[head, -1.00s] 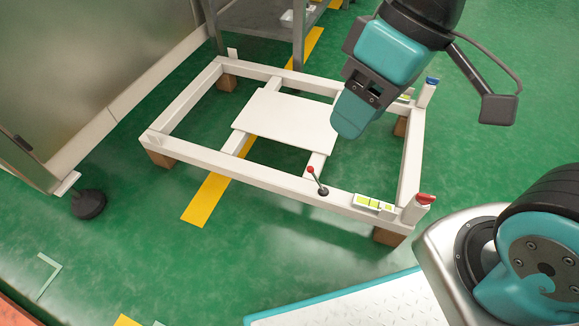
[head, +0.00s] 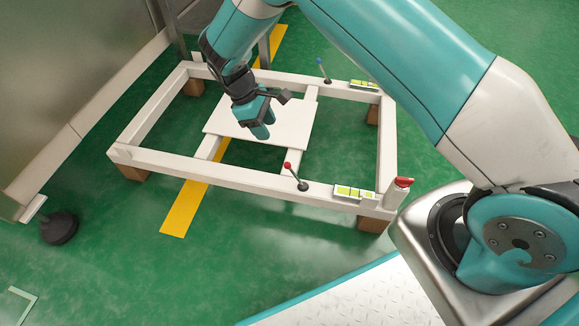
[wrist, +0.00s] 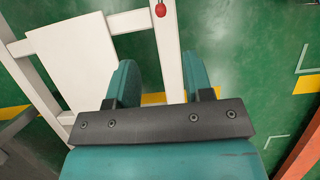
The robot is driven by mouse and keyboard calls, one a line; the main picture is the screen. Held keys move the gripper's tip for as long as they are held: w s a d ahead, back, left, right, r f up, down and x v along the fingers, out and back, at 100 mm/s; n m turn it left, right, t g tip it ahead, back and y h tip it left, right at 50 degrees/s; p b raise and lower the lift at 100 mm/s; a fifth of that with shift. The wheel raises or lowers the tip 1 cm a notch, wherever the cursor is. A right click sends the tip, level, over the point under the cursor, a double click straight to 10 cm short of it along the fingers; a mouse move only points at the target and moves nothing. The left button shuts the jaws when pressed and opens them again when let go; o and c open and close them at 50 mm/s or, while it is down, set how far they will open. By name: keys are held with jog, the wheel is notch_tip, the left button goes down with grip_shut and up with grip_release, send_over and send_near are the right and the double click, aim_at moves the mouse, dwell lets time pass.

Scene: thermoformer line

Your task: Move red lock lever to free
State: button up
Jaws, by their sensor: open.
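The red lock lever (head: 287,165) is a thin black stick with a red ball knob. It stands on the near white beam of the frame and leans to the left in the head view. In the wrist view its red knob (wrist: 160,10) shows at the top edge, beyond the fingertips and between their lines. My gripper (head: 262,130) is open and empty, above the white panel, left of and behind the lever in the head view. Both teal fingers (wrist: 158,75) show in the wrist view, apart from the lever. A green and yellow label plate (head: 354,192) lies right of the lever; its writing is unreadable.
A blue-knobbed lever (head: 320,61) and another label plate (head: 364,85) are on the far beam. A white post with a red top (head: 403,182) stands at the near right corner. The white panel (head: 285,133) fills the frame's middle. Green floor (head: 110,250) is open in front.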

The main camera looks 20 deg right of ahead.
aim_at(287, 163)
jog(key=b+x, duration=0.6)
jog(key=x, duration=1.1)
jog(key=shift+w+a+b, duration=0.1)
jog(key=shift+b, duration=0.3)
grip_shut()
